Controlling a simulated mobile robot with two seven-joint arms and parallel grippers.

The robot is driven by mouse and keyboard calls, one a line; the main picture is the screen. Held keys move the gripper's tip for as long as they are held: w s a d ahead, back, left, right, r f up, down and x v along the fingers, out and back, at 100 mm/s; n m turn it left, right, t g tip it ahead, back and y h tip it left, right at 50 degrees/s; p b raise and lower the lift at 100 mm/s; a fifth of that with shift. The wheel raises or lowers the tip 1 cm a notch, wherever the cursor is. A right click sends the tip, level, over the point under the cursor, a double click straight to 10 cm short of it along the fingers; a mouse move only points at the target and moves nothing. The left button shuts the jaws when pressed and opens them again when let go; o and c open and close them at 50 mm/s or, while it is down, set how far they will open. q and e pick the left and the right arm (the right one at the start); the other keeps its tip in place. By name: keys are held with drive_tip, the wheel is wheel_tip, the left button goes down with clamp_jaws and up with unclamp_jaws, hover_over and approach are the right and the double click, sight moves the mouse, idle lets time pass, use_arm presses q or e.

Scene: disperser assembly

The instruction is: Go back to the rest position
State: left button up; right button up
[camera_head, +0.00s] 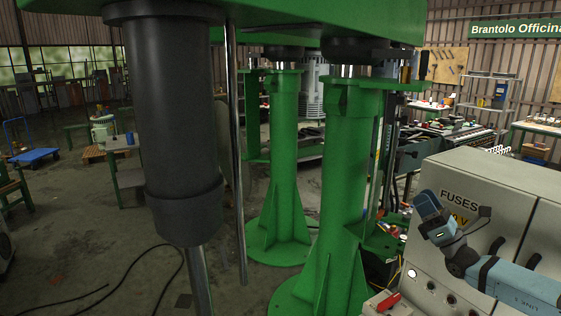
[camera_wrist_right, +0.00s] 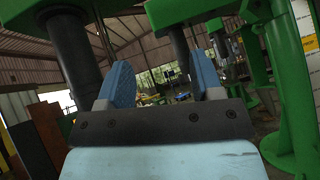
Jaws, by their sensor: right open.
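My right arm comes in from the lower right in the head view, with its blue gripper (camera_head: 432,214) raised in front of the grey fuse cabinet. In the right wrist view the two blue fingers of the right gripper (camera_wrist_right: 162,82) stand wide apart with nothing between them. My left gripper is in neither view.
The grey cabinet marked FUSES (camera_head: 466,190) stands close behind my right arm. Green machine columns (camera_head: 346,170) and a thick dark cylinder (camera_head: 170,120) fill the middle and left. A blue cart (camera_head: 35,155) stands far left on open floor, and a black cable (camera_head: 140,262) lies on the floor.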

drive_tip(key=s+a+f+m+g+h+p, duration=0.1)
drive_tip(key=s+a+f+m+h, duration=0.35)
drive_tip(key=f+m, duration=0.45)
drive_tip(key=s+a+f+m+g+h, duration=0.2)
drive_tip(key=s+a+f+m+h, duration=0.3)
drive_tip(key=f+m, duration=0.45)
drive_tip(key=s+a+f+m+g+h+p, duration=0.1)
drive_tip(key=s+a+f+m+h, duration=0.25)
drive_tip(key=f+m+h, duration=0.55)
drive_tip(key=s+f+m+g+y, duration=0.1)
drive_tip(key=s+f+m+g, duration=0.1)
drive_tip(key=s, duration=0.7)
drive_tip(key=s+a+f+m+g+y, duration=0.1)
drive_tip(key=s+f+m, duration=0.3)
drive_tip(key=s, duration=0.5)
drive_tip(key=s+a+f+m+g+y, duration=0.1)
drive_tip(key=s+f+m+g+y, duration=0.2)
drive_tip(key=s+f, duration=0.3)
drive_tip(key=s, duration=0.3)
drive_tip(key=shift+a+m+p, duration=0.25)
drive_tip(key=shift+m+p, duration=0.1)
drive_tip(key=shift+p, duration=0.05)
